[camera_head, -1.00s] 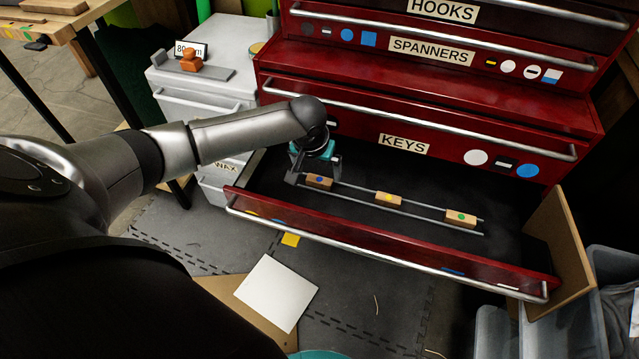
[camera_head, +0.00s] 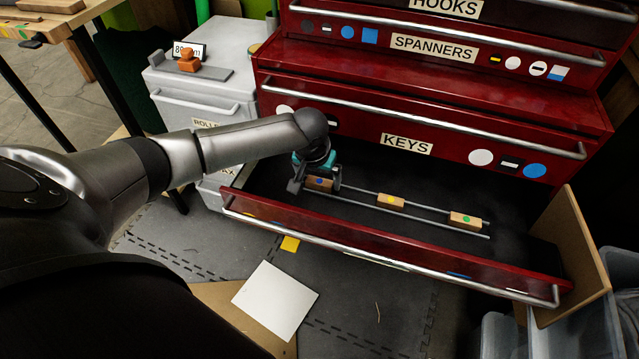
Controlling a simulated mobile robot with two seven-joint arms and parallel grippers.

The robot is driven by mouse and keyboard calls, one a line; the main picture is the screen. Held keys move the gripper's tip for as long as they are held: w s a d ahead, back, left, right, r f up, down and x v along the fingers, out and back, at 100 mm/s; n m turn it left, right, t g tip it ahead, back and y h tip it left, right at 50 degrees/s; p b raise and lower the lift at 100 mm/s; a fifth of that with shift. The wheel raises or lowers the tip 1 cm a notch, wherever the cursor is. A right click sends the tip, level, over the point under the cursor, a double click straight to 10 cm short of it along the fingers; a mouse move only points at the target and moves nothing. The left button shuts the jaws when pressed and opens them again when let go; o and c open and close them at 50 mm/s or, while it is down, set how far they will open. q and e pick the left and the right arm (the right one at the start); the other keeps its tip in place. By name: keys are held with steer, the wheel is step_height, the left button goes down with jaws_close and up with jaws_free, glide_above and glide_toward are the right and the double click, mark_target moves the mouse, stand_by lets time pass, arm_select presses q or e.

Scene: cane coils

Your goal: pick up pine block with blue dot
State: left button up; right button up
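The pine block with the blue dot (camera_head: 319,183) lies on two thin rails (camera_head: 355,201) in the open red drawer, at the left end of a row. My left gripper (camera_head: 316,186) is down over this block, with one dark finger at each end of it. The fingers look apart, and I see no clear grip on the block. The gripper partly hides the block's back and ends. A block with a yellow dot (camera_head: 390,201) and one with a green dot (camera_head: 466,220) lie further right on the rails. My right gripper is not in view.
The drawer's red front (camera_head: 400,249) with its long handle stands close in front of the blocks. The red cabinet (camera_head: 440,110) rises behind. A tan board (camera_head: 570,255) stands at the drawer's right end. A grey cabinet (camera_head: 200,85) is at left.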

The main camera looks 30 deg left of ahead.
mark_target(319, 182)
arm_select(q)
steer(key=c, duration=1)
steer(key=shift+r, duration=0.1)
